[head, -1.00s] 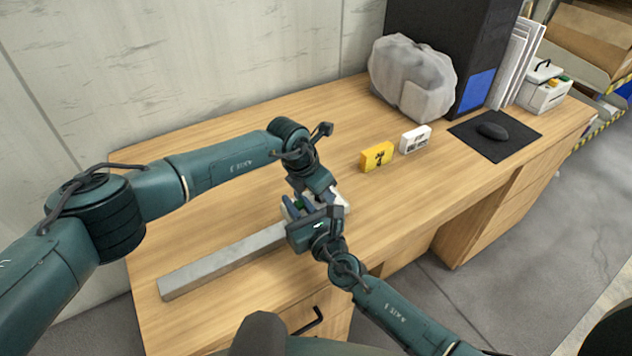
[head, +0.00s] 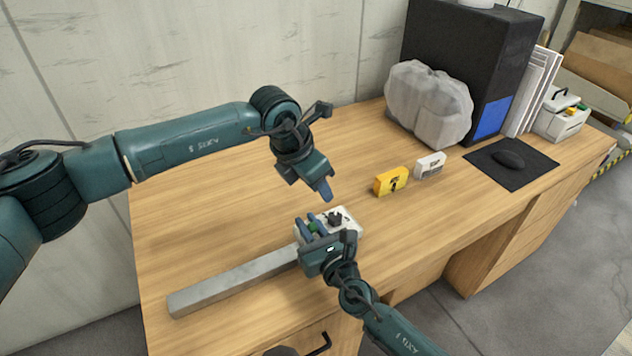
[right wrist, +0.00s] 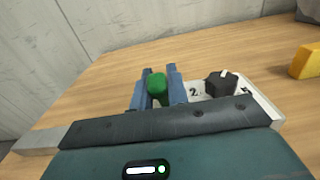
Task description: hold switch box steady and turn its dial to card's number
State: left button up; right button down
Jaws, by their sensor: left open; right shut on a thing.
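The switch box (head: 350,221) is white and sits on the desk at the end of a grey bar. Its black dial (head: 335,218) is uncovered and also shows in the right wrist view (right wrist: 221,84), with a "2" printed beside it. My right gripper (head: 313,229) is shut on the box's green grip (right wrist: 157,86), between blue fingers. My left gripper (head: 326,190) is open and empty, above and behind the box, apart from the dial. A yellow card block (head: 390,181) stands farther right with a dark mark, too small to read.
The grey bar (head: 230,283) lies left of the box. A small white block (head: 430,165) stands beside the yellow one. A grey lumpy object (head: 428,105), a black computer case (head: 470,60) and a mouse on a black mat (head: 535,173) are at the right. The desk behind the box is clear.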

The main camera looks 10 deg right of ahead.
jog(key=c, duration=1.3)
grip_release()
jog(key=shift+s, duration=0.1)
